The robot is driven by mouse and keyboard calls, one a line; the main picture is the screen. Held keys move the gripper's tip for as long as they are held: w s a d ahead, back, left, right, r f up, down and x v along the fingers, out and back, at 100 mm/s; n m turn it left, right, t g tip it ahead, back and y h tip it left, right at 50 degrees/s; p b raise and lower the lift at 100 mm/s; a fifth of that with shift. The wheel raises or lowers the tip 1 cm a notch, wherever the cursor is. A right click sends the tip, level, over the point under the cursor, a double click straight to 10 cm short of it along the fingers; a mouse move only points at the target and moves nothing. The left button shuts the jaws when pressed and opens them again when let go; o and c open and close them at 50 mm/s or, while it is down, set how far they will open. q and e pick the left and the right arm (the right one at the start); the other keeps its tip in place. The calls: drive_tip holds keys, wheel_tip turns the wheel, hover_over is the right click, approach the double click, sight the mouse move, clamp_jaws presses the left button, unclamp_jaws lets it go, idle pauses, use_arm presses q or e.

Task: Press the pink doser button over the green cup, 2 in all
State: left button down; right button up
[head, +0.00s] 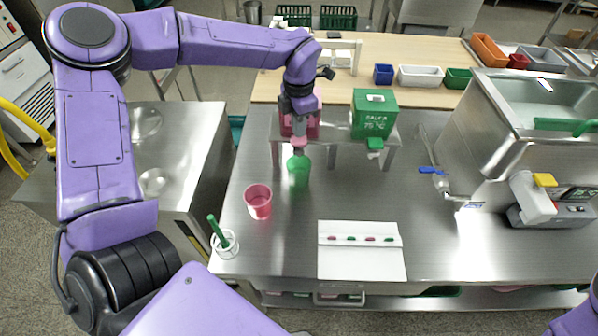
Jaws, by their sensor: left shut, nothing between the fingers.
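The pink doser (315,122) stands on a metal shelf at the back of the steel table, partly hidden behind my left gripper. Its pink button (301,142) sticks out low at its front. The green cup (298,170) stands on the table under that spout. My left gripper (299,132) is shut and empty, pointing down just above the pink button; I cannot tell whether it touches it. My right gripper is out of view.
A green doser (374,115) stands right of the pink one. A pink cup (258,201), a holder with a green stick (224,243) and a white card with colored marks (361,262) lie nearer. A steel machine (490,130) fills the right. The table's middle is clear.

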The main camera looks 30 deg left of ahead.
sight(299, 140)
use_arm(q)
drive_tip(key=shift+f, duration=0.15)
drive_tip(key=shift+f+b, duration=0.85)
drive_tip(key=shift+f, duration=0.6)
drive_tip(key=shift+r, duration=0.1)
drive_tip(key=shift+r+p, duration=1.45)
drive_tip(key=shift+r, duration=0.05)
drive_tip(key=shift+f, duration=0.2)
